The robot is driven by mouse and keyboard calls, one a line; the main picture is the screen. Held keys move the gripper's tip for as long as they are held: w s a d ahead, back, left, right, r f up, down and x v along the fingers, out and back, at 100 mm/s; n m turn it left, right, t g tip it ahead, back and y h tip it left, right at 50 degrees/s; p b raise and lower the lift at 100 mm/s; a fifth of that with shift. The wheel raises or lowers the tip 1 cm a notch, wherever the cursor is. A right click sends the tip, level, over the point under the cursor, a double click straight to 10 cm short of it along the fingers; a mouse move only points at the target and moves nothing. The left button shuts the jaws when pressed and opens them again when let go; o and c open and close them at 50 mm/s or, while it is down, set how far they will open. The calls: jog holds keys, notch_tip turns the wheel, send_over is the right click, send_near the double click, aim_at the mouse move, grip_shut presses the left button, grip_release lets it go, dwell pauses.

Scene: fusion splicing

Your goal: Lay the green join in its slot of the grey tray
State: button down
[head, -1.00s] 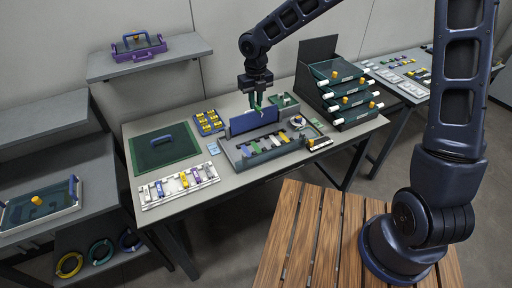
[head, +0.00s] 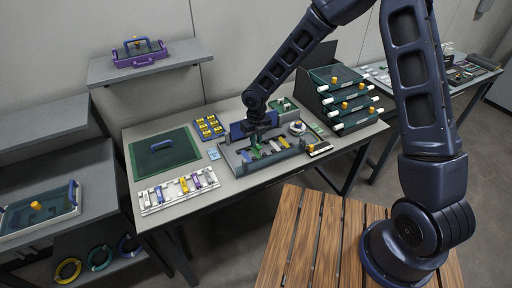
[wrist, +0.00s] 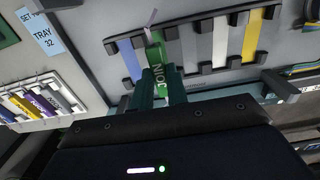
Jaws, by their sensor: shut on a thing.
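The green join (wrist: 156,52), with lettering on it, is between the dark green fingers of my gripper (wrist: 163,86) in the wrist view. My gripper (head: 258,143) is shut on it, over the slots of the grey tray (head: 232,159). In the wrist view the join lies in line with the strips in the tray, between a blue strip (wrist: 129,60) and a grey one (wrist: 187,45). I cannot tell whether it touches the slot floor. My gripper hides the near end of the join.
Grey, white and yellow strips (wrist: 252,35) fill other tray slots. A white rack of coloured pieces (head: 178,192) and a green mat (head: 165,165) lie left. Stacked dark trays (head: 340,98) stand right.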

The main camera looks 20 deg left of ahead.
jog(key=shift+f, duration=1.85)
jog(key=shift+f, duration=0.1)
jog(key=c, duration=1.4)
grip_release()
notch_tip(320, 180, up, 12)
jog(key=shift+f, duration=0.1)
jog(key=shift+r, duration=0.2)
